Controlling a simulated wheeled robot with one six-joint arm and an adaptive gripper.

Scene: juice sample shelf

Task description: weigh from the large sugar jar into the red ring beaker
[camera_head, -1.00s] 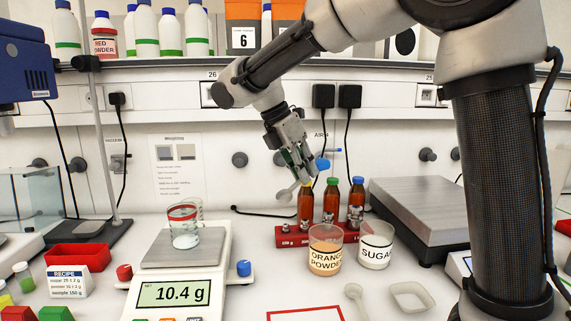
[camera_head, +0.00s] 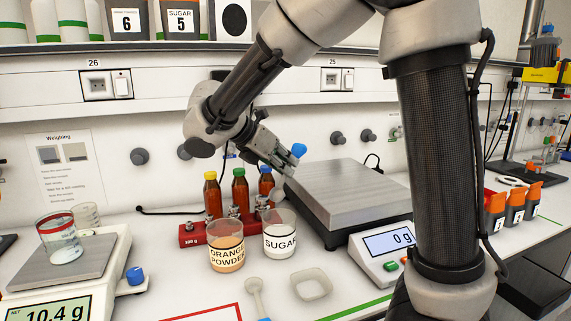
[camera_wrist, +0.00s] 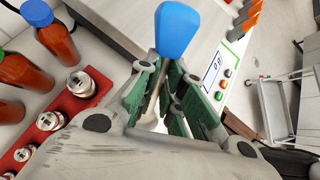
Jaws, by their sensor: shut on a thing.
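My gripper (camera_head: 278,166) is shut on a spoon with a blue handle end (camera_head: 299,150), above and behind the glass cup labelled SUGAR (camera_head: 280,240). In the wrist view the blue end (camera_wrist: 176,32) sticks up past the green finger pads; the spoon's bowl is hidden. The cup holds white powder and stands on the bench. A larger container marked SUGAR 5 (camera_head: 181,20) stands on the shelf. The red ring beaker (camera_head: 59,240) stands on the left balance (camera_head: 95,262), with clear liquid in it; the display (camera_head: 50,311) reads 10.4 g.
An orange powder cup (camera_head: 226,250) stands left of the sugar cup. Capped bottles (camera_head: 239,190) stand behind, in a red rack (camera_head: 192,236). A large scale (camera_head: 350,195) reads 0 g. A second spoon (camera_head: 256,292) and a weighing dish (camera_head: 312,284) lie in front.

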